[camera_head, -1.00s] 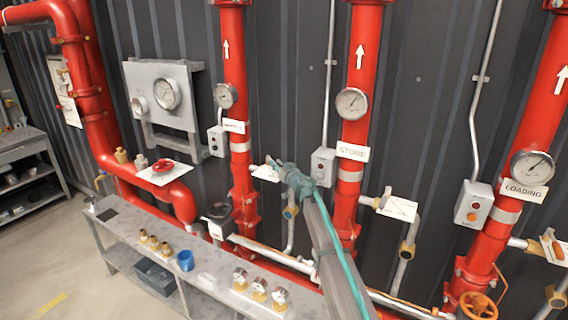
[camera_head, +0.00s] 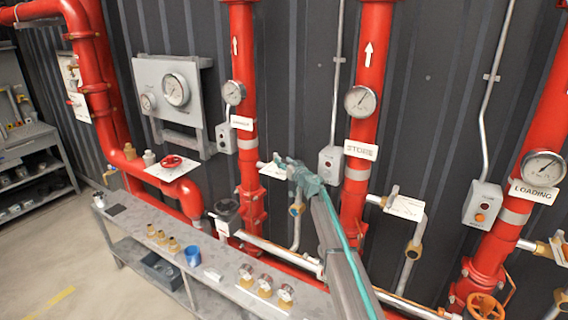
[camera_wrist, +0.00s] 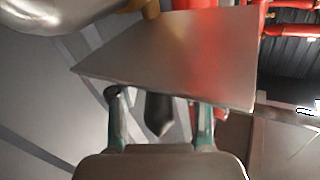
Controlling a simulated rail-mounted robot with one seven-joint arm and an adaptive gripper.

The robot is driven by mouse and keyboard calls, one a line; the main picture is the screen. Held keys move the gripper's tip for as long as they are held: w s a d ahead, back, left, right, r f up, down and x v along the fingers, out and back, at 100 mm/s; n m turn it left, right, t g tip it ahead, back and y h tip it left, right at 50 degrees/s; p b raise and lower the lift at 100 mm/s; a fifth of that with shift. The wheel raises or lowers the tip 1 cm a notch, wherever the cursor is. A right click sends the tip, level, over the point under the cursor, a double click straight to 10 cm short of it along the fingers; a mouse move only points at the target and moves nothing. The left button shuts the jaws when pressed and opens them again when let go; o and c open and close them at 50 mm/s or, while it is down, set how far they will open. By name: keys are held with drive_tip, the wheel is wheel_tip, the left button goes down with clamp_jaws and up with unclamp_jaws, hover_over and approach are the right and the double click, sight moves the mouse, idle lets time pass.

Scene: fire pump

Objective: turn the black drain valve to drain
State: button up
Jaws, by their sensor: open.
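In the wrist view a black tapered handle (camera_wrist: 158,112), seemingly the drain valve's, points down between the two fingers of my open gripper (camera_wrist: 160,97). A gap shows on each side of it, and I cannot see clear contact. A flat plate (camera_wrist: 175,48) lies above the fingers in the picture. In the head view my gripper (camera_head: 281,162) is at a white label plate (camera_head: 268,170) on a side branch between two red pipes. The valve handle is hidden or too small to tell there.
A grey bench (camera_head: 160,232) with brass fittings, a blue cup (camera_head: 193,256) and small gauges runs below. A red pipe with a gauge (camera_head: 360,101) stands right of my gripper, and another red pipe (camera_head: 243,60) stands left. A red handwheel (camera_head: 172,161) is further left.

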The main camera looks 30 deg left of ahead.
drive_tip(key=v, duration=1.1)
drive_tip(key=shift+s+d, duration=0.25)
drive_tip(key=shift+d, duration=0.1)
